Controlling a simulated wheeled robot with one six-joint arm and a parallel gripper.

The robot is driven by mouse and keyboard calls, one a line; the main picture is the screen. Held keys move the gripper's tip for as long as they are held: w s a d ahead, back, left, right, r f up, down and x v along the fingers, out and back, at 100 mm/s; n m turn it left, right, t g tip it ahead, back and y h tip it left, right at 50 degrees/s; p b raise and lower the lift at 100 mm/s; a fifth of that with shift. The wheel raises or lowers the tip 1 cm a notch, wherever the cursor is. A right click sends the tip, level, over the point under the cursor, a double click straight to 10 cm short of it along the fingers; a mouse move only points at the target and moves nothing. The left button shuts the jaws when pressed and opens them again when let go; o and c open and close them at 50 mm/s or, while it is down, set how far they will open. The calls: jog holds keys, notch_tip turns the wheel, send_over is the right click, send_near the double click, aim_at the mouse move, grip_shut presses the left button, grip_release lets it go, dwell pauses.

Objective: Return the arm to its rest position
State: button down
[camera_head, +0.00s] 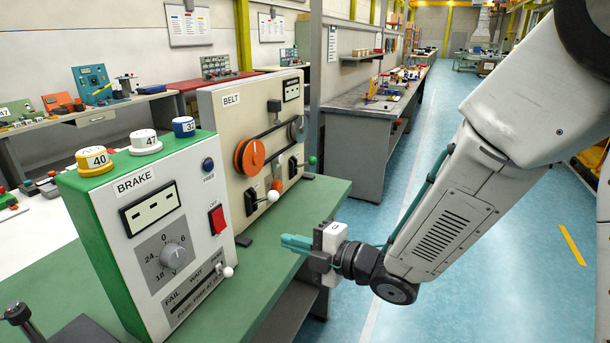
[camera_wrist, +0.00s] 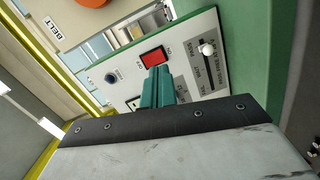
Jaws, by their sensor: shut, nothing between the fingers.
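My gripper (camera_head: 296,243) is at the end of my arm, which reaches in from the right in the head view. Its teal fingers are together, with nothing between them. It is in front of the BRAKE box (camera_head: 160,225), apart from it, above the front edge of the green bench (camera_head: 320,195). In the wrist view, my gripper's teal fingers (camera_wrist: 158,88) point at the BRAKE panel (camera_wrist: 205,25) and cover part of its face. The red switch (camera_head: 217,219) also shows in the wrist view (camera_wrist: 153,57).
The BELT box (camera_head: 222,125), with an orange pulley (camera_head: 250,156), stands behind the BRAKE box. Numbered yellow, white and blue knobs sit on top of the BRAKE box. The blue floor (camera_head: 480,270) is open at the right. More benches stand farther back.

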jog(key=w+d+f+m+h, duration=0.3)
jog(key=d+f+m+h, duration=0.4)
jog(key=d+m+h, duration=0.1)
jog(key=s+d+r+m+g+h, duration=0.1)
jog(key=s+d+m+h, duration=0.15)
jog(key=d, duration=0.25)
jog(key=s+d+m+g+h, duration=0.1)
jog(key=d+m+h, duration=0.25)
jog(key=d, duration=0.25)
jog(key=s+d+r+m+g, duration=0.1)
jog(key=s+d+r+m, duration=0.2)
jog(key=s, duration=0.4)
jog(key=s+d+r+m+g, duration=0.2)
jog(key=s+d+r+m, duration=0.2)
jog(key=s+r+m, duration=0.2)
jog(key=s+d+r+m+g, duration=0.1)
jog(key=s+d+r+m, duration=0.3)
jog(key=s, duration=0.6)
jog(key=shift+d+r+m+g+h, duration=0.2)
jog(key=shift+r+m+g+h, duration=0.25)
jog(key=shift+r, duration=0.2)
